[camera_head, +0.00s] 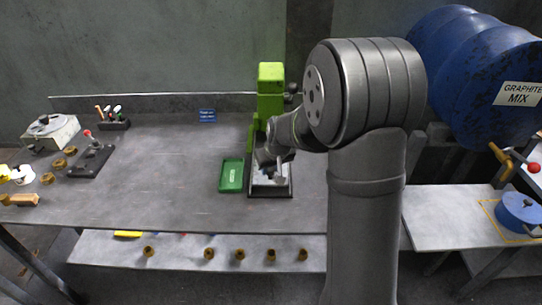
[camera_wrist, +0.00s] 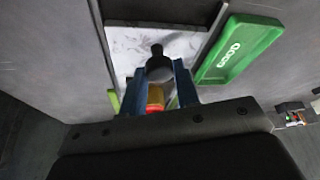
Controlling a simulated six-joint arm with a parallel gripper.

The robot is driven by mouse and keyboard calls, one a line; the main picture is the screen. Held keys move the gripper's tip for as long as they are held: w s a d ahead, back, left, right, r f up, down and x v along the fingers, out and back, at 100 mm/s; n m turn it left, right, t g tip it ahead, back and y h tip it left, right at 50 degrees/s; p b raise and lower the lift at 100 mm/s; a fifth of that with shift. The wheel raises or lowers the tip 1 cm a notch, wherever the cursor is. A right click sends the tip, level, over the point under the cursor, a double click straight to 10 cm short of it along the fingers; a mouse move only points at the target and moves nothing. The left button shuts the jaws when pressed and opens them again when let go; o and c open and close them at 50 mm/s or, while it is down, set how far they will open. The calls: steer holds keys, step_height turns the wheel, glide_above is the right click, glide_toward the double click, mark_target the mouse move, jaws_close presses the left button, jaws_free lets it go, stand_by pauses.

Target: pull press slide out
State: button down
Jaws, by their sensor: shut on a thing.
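The green press (camera_head: 270,88) stands near the middle of the table, with a dark base. Its pale, mottled slide (camera_wrist: 185,47) shows in the wrist view as a light plate between dark rails. A dark round-ended knob (camera_wrist: 157,53) rises at the plate's near edge. My gripper (camera_wrist: 159,72) has its two blue fingers on either side of this knob and is shut on it. A yellow and red piece (camera_wrist: 155,97) shows between the fingers, below the knob. In the head view my gripper (camera_head: 272,172) is at the press base, and my wrist hides part of the slide.
A green tray marked GOOD (camera_head: 231,175) lies directly left of the press base; it also shows in the wrist view (camera_wrist: 238,48). A lever fixture (camera_head: 91,160) and brass parts stand at the far left. The table between is clear.

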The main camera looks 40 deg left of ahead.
steer(key=shift+s+d, duration=0.7)
steer(key=shift+s, duration=0.05)
steer(key=c, duration=1.1)
jaws_free()
steer(key=v, duration=1.7)
steer(key=shift+d, duration=0.2)
steer(key=shift+s+r, duration=0.1)
steer(key=x, duration=1.7)
steer(key=shift+a, duration=0.2)
